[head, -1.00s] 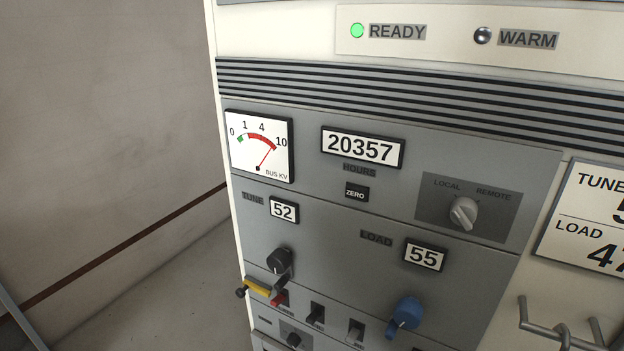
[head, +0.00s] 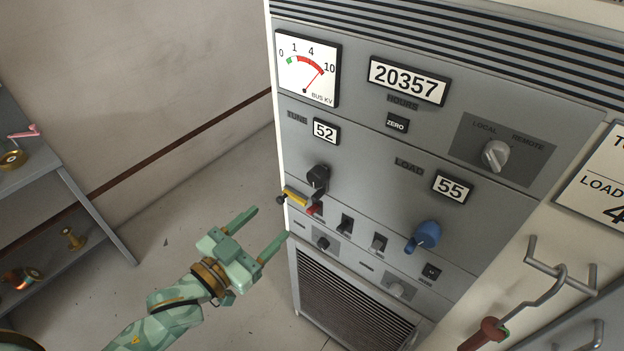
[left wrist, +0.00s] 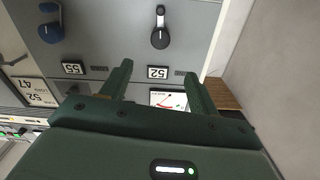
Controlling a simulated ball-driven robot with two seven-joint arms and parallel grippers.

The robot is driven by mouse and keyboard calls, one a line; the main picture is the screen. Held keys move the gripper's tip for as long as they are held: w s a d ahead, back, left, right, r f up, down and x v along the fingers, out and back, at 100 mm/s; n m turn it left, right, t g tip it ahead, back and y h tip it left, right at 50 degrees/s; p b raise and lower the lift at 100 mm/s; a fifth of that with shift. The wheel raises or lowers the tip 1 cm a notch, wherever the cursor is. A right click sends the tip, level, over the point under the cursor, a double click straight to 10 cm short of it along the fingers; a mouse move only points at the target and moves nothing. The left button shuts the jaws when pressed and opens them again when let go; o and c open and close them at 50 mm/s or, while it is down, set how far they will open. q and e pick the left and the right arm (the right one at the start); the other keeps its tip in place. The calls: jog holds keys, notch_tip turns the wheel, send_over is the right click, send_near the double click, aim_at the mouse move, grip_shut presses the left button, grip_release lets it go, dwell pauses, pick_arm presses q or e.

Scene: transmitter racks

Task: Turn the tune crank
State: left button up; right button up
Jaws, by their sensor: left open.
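The tune crank is a black knob with a short arm (head: 317,178) on the grey rack panel, below the TUNE counter (head: 325,131), which reads 52. It also shows in the left wrist view as a black crank (left wrist: 160,37) near the top. My left gripper (head: 270,228) is open and empty, to the left of and below the crank in the head view, clear of the panel. In the left wrist view its two fingers (left wrist: 157,85) stand apart with nothing between them. My right gripper is not in view.
A blue load crank (head: 426,235) sits to the right under a counter reading 55. A yellow-handled part (head: 294,196) and several small switches lie just below the tune crank. A hook holds a red-handled tool (head: 486,334) at lower right. A shelf (head: 95,213) stands at left.

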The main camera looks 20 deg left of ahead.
aim_at(313, 181)
pick_arm(q)
jog(key=x, duration=1.5)
jog(key=shift+w+d+f, duration=0.1)
jog(key=shift+w+f, duration=0.05)
jog(key=shift+w, duration=0.25)
jog(key=c, duration=1)
jog(key=shift+r+m+p, duration=0.25)
jog(key=shift+m+p, duration=0.25)
jog(key=shift+m, duration=0.3)
jog(key=shift+m+p, duration=0.4)
jog(key=shift+m, duration=0.4)
jog(key=shift+f+m, duration=0.1)
jog(key=shift+m, duration=0.5)
jog(key=shift+f, duration=0.1)
